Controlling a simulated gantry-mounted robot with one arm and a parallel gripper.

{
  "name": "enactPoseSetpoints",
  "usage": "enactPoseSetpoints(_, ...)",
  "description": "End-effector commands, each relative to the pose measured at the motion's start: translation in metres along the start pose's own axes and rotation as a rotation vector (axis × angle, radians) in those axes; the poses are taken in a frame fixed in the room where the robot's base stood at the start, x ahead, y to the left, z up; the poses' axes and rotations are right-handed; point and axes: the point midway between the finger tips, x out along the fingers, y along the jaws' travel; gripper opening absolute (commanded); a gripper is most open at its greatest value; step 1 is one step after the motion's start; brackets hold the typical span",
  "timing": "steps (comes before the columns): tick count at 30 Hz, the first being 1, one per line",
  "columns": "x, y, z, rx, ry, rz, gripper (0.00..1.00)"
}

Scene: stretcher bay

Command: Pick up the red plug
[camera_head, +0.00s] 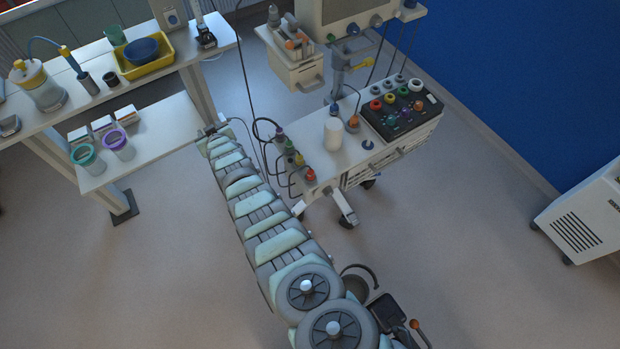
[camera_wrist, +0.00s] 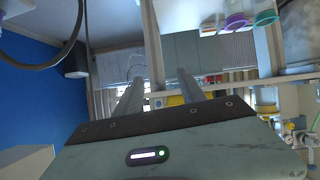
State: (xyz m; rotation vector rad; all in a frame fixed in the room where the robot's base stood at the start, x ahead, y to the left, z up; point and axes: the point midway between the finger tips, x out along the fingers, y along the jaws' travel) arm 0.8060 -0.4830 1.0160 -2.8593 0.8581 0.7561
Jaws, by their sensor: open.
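A small red plug (camera_head: 311,175) sits at the left edge of the white cart (camera_head: 346,155). It is the nearest in a row of coloured plugs with dark cables. A red-ringed socket (camera_head: 376,104) shows on the dark panel (camera_head: 410,120) of the cart. My gripper (camera_head: 211,131) is at the far end of my arm, left of the cart and away from the red plug. In the wrist view my gripper (camera_wrist: 158,88) has its two fingers apart with nothing held between them. The red plug cannot be made out in the wrist view.
A white shelf bench (camera_head: 163,135) with tubs stands left of my gripper. Yellow plug (camera_head: 299,159), green plug (camera_head: 289,146) and purple plug (camera_head: 280,135) stand behind the red one. A white cylinder (camera_head: 333,134) stands on the cart. A white cabinet (camera_head: 590,215) is at right. Open floor lies between.

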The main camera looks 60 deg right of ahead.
Motion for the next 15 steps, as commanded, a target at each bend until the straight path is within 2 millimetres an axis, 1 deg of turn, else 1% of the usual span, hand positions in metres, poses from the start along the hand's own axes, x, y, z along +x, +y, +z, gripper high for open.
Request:
enactPoseSetpoints(1, 0.005, 0.027, 0.010, 0.012, -0.076, 0.021, 0.47)
enactPoseSetpoints(4, 0.000, 0.070, 0.032, 0.036, -0.238, 0.048, 0.47)
enactPoseSetpoints(6, -0.011, 0.100, 0.048, 0.059, -0.351, 0.064, 0.47)
enactPoseSetpoints(7, -0.018, 0.111, 0.057, 0.070, -0.404, 0.069, 0.47)
enactPoseSetpoints(8, -0.025, 0.124, 0.061, 0.081, -0.448, 0.075, 0.47)
enactPoseSetpoints(9, -0.038, 0.138, 0.072, 0.097, -0.517, 0.079, 0.47)
enactPoseSetpoints(11, -0.059, 0.159, 0.082, 0.122, -0.611, 0.086, 0.47)
enactPoseSetpoints(12, -0.075, 0.171, 0.092, 0.140, -0.676, 0.088, 0.47)
enactPoseSetpoints(14, -0.101, 0.188, 0.101, 0.167, -0.764, 0.090, 0.47)
enactPoseSetpoints(15, -0.120, 0.197, 0.108, 0.186, -0.823, 0.089, 0.47)
